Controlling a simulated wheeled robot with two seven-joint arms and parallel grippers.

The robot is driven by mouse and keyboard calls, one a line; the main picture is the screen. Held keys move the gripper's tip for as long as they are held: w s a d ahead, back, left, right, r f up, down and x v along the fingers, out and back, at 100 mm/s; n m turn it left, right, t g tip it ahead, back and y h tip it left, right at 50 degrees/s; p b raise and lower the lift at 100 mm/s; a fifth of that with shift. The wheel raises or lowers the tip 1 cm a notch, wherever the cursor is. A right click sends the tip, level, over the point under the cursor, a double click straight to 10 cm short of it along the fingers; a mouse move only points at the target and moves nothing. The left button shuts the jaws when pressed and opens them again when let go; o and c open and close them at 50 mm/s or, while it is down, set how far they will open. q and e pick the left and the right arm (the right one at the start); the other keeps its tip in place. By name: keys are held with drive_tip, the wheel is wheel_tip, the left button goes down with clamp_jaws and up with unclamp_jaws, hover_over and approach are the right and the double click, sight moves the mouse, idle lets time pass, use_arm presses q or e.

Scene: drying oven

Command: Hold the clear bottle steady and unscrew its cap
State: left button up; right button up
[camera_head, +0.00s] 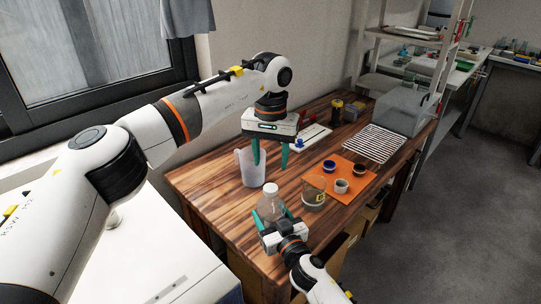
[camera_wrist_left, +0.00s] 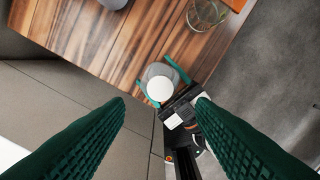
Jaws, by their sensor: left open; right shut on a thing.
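The clear bottle (camera_head: 270,207) stands upright near the front edge of the wooden table, with its white cap (camera_head: 270,188) on top. In the left wrist view the round white cap (camera_wrist_left: 160,89) shows from above, between the green fingers of my right gripper (camera_wrist_left: 160,80). My right gripper (camera_head: 272,226) is low at the table edge and shut around the bottle's body. My left gripper (camera_head: 270,158) is open and empty, above and behind the bottle, apart from the cap. Its two green fingers are spread wide in the left wrist view (camera_wrist_left: 160,110).
A glass beaker (camera_head: 314,193) is to the bottle's right. An orange mat (camera_head: 350,187) bears small cups. A wire rack (camera_head: 374,142) and a grey box (camera_head: 405,108) are farther back.

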sight(271, 188)
use_arm(q)
drive_tip(key=shift+f+m, duration=0.1)
drive_tip(key=shift+m, duration=0.6)
drive_tip(key=shift+f, duration=3.9)
drive_tip(key=c, duration=1)
drive_tip(key=shift+c, duration=0.2)
